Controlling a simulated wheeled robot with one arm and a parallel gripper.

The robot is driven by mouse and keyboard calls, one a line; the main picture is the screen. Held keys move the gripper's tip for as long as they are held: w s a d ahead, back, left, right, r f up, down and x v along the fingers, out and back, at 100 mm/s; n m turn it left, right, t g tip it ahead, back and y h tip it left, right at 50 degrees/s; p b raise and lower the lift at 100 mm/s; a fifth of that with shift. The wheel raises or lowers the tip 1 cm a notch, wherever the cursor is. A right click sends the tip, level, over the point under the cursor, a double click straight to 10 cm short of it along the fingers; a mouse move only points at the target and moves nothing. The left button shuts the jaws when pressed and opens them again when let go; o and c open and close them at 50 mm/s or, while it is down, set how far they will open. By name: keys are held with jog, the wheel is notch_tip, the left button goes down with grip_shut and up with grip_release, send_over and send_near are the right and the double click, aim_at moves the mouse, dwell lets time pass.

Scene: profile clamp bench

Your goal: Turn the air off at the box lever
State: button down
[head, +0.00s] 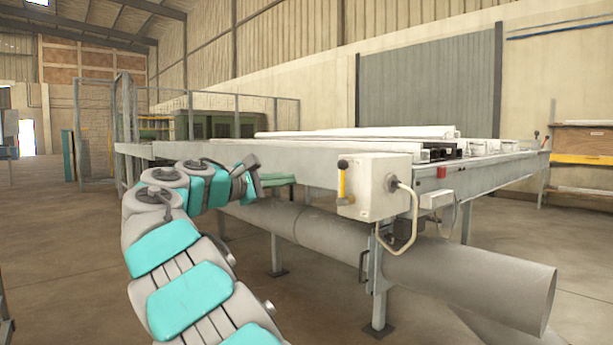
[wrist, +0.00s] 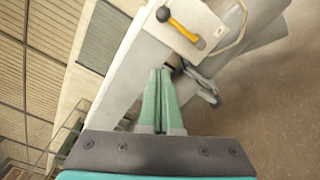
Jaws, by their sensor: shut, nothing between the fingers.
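The air box (head: 379,187) is a pale box on the near end of the bench, with a cable at its right side. Its lever (head: 342,184) has a yellow handle and a dark knob at the top, and stands upright on the box's left face. The box (wrist: 197,12) and the yellow lever (wrist: 184,30) also show at the top of the wrist view, where the picture is tilted. My gripper (head: 254,180) is left of the box, apart from the lever. In the wrist view its green fingers (wrist: 163,72) are together and empty, pointing toward the box, with their tips below the lever.
The long bench (head: 300,163) carries white profiles (head: 360,132). A large grey pipe (head: 440,270) runs beneath it. A small red part (head: 441,172) sits right of the box. A mesh fence (head: 240,105) stands behind. The floor in front of the bench is clear.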

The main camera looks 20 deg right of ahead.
aim_at(343, 181)
jog(key=w+d+r, duration=0.1)
jog(key=d, duration=0.9)
jog(key=shift+d+r, duration=0.25)
jog(key=shift+d, duration=0.1)
